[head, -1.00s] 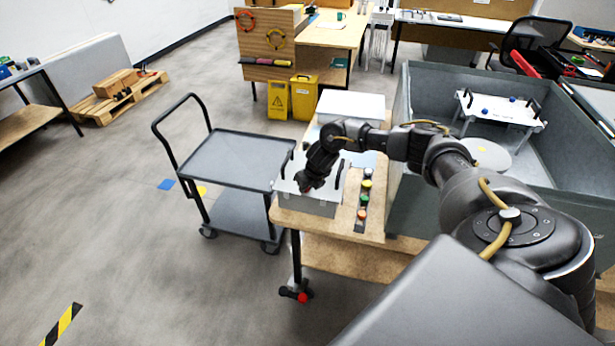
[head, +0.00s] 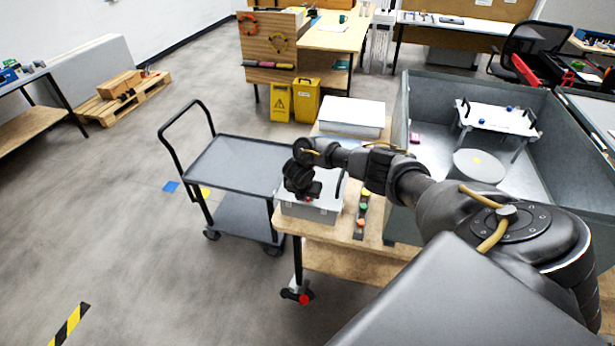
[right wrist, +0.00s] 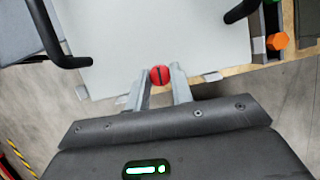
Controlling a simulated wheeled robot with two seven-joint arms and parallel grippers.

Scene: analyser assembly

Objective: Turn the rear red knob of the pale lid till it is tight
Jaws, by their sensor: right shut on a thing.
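The pale lid (right wrist: 150,35) sits on a grey box on the wooden bench, and it also shows in the head view (head: 326,186). It carries two black handles (right wrist: 67,60). A red knob (right wrist: 160,75) with a dark slot is at the lid's edge in the right wrist view. My right gripper (right wrist: 161,82) is shut on this knob, one finger on each side. In the head view my right gripper (head: 306,197) is over the lid's near part and hides much of it. I cannot tell how tight the knob is. My left gripper is out of view.
A strip of coloured knobs (head: 361,215) lies right of the box. A white box (head: 352,115) stands behind it. A grey cart (head: 240,163) stands to the left, close to the bench. A large grey bin (head: 425,90) with a small white table is to the right.

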